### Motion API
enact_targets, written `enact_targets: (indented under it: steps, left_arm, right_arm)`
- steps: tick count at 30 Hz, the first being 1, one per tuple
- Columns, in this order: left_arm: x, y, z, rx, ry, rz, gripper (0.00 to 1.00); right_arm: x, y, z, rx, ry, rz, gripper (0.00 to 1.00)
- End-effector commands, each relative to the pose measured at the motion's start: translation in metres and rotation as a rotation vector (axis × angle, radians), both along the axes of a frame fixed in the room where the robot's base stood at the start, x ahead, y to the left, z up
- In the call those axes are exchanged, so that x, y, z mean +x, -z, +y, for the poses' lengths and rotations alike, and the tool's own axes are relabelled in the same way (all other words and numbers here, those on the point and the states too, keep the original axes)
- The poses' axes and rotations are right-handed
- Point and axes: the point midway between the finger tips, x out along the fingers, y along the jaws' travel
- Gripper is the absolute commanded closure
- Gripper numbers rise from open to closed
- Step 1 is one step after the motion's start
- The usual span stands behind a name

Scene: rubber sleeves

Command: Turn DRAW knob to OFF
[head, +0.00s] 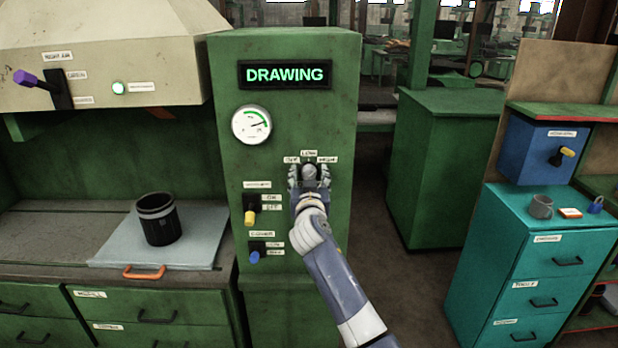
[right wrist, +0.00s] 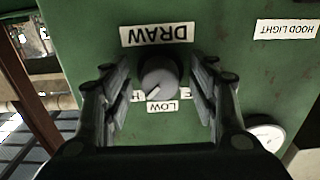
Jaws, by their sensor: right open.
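In the right wrist view, where the DRAW label appears upside down, the line points to the lower left, between the LOW label (right wrist: 163,106) and the partly hidden HIGH label. In the head view the OFF label (head: 291,160) is left of LOW; in the wrist view it is mostly hidden by a finger. My right gripper (head: 310,174) is open, with its fingers (right wrist: 163,95) on both sides of the knob and visible gaps between. My left gripper is not in view.
The green cabinet (head: 230,80) has a lit DRAWING display (head: 285,74), a gauge (head: 252,125), a yellow-handled switch (head: 250,216) and a blue-handled switch (head: 254,256). A black container (head: 158,222) stands on the left bench. A teal drawer unit (head: 490,250) stands at the right.

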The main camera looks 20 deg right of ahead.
Motion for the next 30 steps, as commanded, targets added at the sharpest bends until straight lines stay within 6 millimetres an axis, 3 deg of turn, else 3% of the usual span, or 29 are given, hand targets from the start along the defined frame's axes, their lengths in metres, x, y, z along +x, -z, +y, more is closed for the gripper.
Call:
enact_targets:
  steps: [1, 6, 7, 20, 30]
  left_arm:
    - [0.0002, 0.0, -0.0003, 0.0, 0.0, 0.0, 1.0]
    - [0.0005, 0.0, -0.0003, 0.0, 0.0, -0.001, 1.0]
    - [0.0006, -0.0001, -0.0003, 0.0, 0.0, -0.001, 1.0]
    - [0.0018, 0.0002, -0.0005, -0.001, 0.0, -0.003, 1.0]
    - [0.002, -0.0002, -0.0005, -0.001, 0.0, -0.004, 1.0]
  right_arm:
    - [-0.0001, 0.0001, -0.0001, 0.0, 0.0, 0.0, 0.5]
    - [-0.0002, 0.0002, 0.0, 0.0, 0.0, 0.0, 0.89]
    - [-0.0002, 0.0002, 0.0, 0.0, 0.0, 0.0, 0.9]
    - [-0.0003, 0.0004, -0.0001, -0.062, 0.0, 0.018, 0.9]
    - [-0.0005, 0.0, -0.0011, -0.305, 0.001, 0.089, 0.9]
